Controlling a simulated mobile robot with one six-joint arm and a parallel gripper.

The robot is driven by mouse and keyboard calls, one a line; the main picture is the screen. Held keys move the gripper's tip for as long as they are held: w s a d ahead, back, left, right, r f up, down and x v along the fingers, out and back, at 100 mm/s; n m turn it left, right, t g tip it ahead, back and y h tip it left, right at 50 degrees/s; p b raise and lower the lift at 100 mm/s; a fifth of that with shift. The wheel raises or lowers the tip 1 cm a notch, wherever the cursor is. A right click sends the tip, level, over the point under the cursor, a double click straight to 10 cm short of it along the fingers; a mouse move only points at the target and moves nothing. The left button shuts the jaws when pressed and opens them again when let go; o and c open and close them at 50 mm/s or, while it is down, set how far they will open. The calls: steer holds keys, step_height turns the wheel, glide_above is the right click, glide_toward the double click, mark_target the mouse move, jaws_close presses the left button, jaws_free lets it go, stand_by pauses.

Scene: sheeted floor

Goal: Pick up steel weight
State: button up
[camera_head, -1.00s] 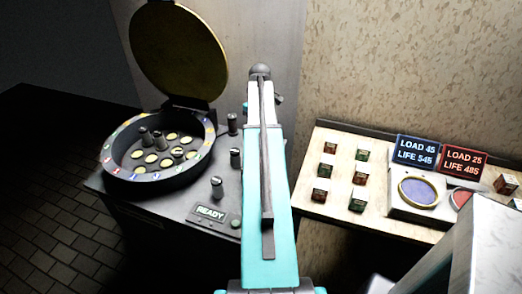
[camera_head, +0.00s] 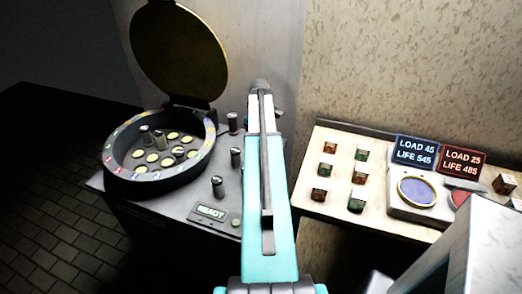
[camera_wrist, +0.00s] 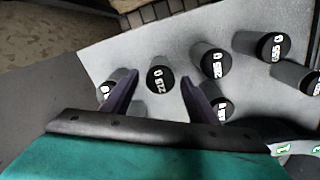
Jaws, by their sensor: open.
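Several steel weights, grey cylinders with dark numbered tops, stand on the grey bench top. In the head view one weight (camera_head: 217,187) stands near the READY sign and others stand behind it, beside my arm. In the wrist view, one weight (camera_wrist: 160,79) shows between the two purple fingers of my gripper (camera_wrist: 160,76), which is open. I cannot tell whether the fingers reach down around it. Another weight (camera_wrist: 212,63) stands just right of the fingers, and others are partly hidden behind them. In the head view my arm hides the gripper.
A round drum (camera_head: 111,170) with its lid (camera_head: 180,50) raised holds round slots and two upright cylinders. On the right, a pale board (camera_head: 300,205) carries several small red and green blocks, a device with blue and red discs, and two LOAD/LIFE signs (camera_head: 415,150).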

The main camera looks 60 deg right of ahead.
steer(key=shift+s+f+p, duration=0.15)
steer(key=shift+f+p, duration=0.85)
steer(key=shift+f, duration=1.55)
steer(key=c, duration=1.3)
steer(key=shift+r+b, duration=1.25)
steer(key=shift+r, duration=3.75)
